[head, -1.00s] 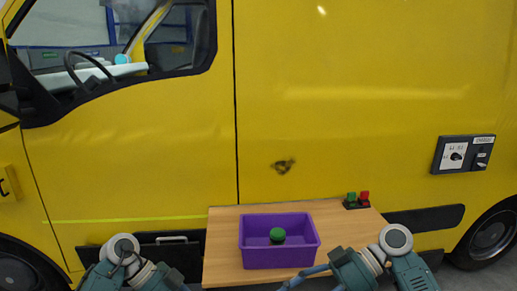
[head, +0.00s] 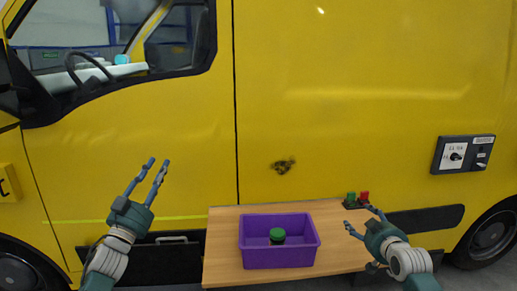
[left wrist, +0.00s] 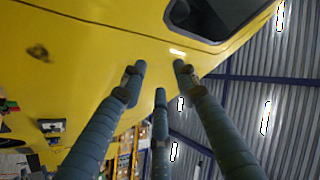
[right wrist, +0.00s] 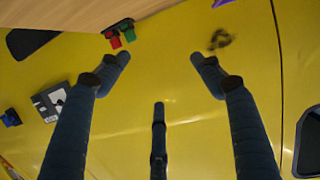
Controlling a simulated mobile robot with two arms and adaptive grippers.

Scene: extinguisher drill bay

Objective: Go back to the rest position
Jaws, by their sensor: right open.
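My left gripper (head: 158,168) is raised in front of the yellow van door, left of the table, with its fingers pointing up. In the left wrist view its fingers (left wrist: 158,80) are spread apart with nothing between them. My right gripper (head: 358,220) is over the right side of the wooden table, right of the purple bin, with its fingers pointing left. In the right wrist view its fingers (right wrist: 158,75) are spread wide and empty.
A wooden table (head: 222,250) stands against the yellow van (head: 340,100). A purple bin (head: 280,258) on it holds a green-topped dark object (head: 277,236). Green and red buttons (head: 357,199) sit at the table's back right corner. A switch panel (head: 463,154) is on the van.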

